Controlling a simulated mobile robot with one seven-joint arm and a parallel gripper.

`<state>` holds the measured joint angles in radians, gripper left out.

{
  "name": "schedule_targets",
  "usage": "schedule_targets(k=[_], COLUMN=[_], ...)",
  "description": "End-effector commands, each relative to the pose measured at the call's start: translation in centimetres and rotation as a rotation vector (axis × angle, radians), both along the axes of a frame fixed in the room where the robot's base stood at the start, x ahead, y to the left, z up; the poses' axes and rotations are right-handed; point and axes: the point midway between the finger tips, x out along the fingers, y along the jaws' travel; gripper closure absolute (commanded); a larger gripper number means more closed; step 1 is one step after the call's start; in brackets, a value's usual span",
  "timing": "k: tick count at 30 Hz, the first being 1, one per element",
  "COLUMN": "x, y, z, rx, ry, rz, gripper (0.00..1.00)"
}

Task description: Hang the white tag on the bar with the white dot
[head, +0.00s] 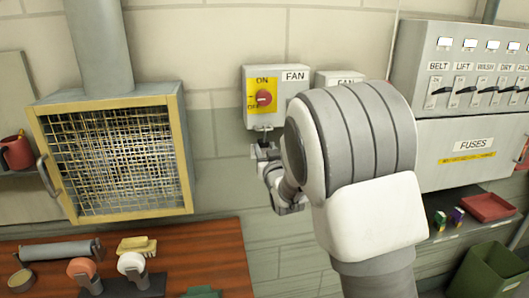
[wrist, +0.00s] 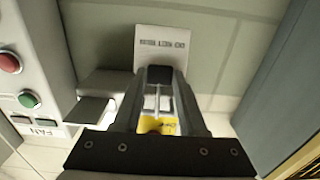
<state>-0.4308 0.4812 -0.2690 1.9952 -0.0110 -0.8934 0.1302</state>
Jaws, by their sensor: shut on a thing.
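My gripper (head: 265,152) is just below the left fan switch box (head: 262,97) in the head view. In the wrist view my gripper (wrist: 158,78) is shut, with the white tag (wrist: 162,42) at its fingertips. The tag carries dark print that reads upside down, and part of it is hidden behind the fingers. The tag cannot be made out in the head view. I cannot make out a bar with a white dot in either view.
A box with red and green buttons (wrist: 12,80) is left of my gripper in the wrist view. A fuse cabinet (head: 470,150) is at right and a mesh-fronted hood (head: 112,152) at left. A brown bench (head: 215,262) holds several items. My arm hides part of the wall.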

Motion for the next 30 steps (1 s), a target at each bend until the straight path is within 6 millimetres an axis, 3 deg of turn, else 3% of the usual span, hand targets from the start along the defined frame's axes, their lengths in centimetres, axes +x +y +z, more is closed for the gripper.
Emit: schedule_targets(k=[21, 30], x=[0.1, -0.6], y=[0.0, -0.1], z=[3.3, 3.5], rx=[0.003, 0.005], ry=[-0.014, -0.017], rz=[0.001, 0.0], gripper=[1.0, 1.0])
